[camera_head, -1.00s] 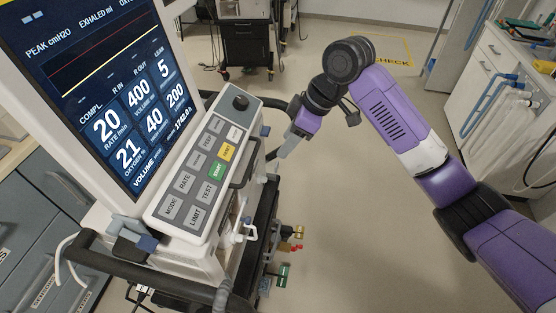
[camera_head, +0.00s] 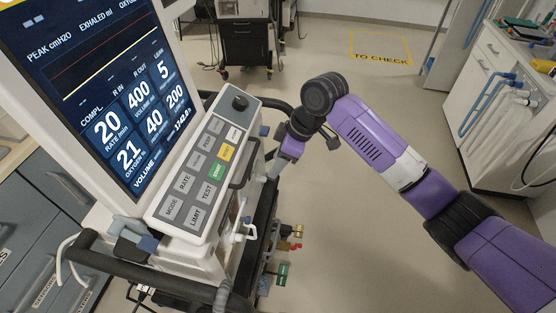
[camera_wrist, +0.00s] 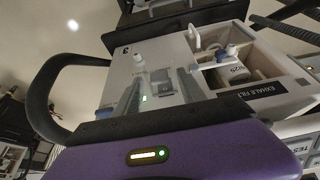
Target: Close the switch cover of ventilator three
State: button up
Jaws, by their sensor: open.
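The ventilator (camera_head: 170,215) fills the left of the head view, with its screen and keypad facing me. Its side panel (camera_wrist: 175,52), marked with a small 3, shows in the wrist view. My gripper (camera_wrist: 160,88) is open and empty, its fingers pointing at that panel. In the head view my gripper (camera_head: 274,165) is at the ventilator's right side, its tips mostly hidden. A small grey fitting (camera_wrist: 164,92) and a green light show between the fingers. I cannot make out clearly which part is the switch cover or how it stands.
A dark handle (camera_wrist: 38,95) loops beside the panel at left. An open compartment (camera_wrist: 262,70) labelled exhale filter, with white tube fittings, is at right. A cart (camera_head: 246,42) and a white cabinet (camera_head: 500,110) stand farther back. The floor between is clear.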

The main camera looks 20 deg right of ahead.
grip_shut()
jog(key=shift+f, duration=0.1)
notch_tip(320, 180, down, 10)
jog(key=w+a+t+y+b, duration=0.1)
jog(key=t+y+b, duration=0.9)
jog(key=b, duration=2.9)
jog(key=a+y, duration=0.1)
jog(key=y, duration=0.3)
jog(key=shift+w+b, duration=0.25)
jog(key=shift+b, duration=0.15)
